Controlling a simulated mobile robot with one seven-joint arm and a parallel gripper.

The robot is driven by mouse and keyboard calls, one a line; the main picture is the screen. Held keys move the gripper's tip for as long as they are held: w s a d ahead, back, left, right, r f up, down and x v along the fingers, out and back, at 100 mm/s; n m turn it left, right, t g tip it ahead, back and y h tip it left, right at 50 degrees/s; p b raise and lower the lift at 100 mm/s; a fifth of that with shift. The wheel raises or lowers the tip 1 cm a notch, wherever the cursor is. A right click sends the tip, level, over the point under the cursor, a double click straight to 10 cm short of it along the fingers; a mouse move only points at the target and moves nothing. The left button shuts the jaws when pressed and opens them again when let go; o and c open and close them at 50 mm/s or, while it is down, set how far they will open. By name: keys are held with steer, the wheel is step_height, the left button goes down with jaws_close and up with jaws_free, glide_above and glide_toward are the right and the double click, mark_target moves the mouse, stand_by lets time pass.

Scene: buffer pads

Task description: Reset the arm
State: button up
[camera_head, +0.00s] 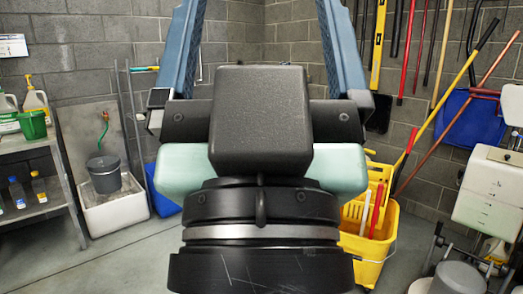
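My gripper (262,30) fills the middle of the head view, with its dark wrist and silver band at the bottom. Two blue fingers rise from it, wide apart, one to each side of a black block. They run out of the top of the frame, so their tips are hidden. The gripper looks open, and nothing shows between the visible parts of the fingers. No held object is visible.
At left, a shelf (38,143) holds bottles. A grey bucket (104,174) stands in a white basin (118,212). A yellow mop bucket (370,262) stands at right. Long-handled tools hang on the block wall, with a blue dustpan (470,118) and white machine (486,192) at far right.

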step_height(320, 180, up, 19)
steer(key=p, duration=1.7)
steer(key=shift+r, duration=0.2)
steer(key=shift+f, duration=0.1)
steer(key=shift+c, duration=0.3)
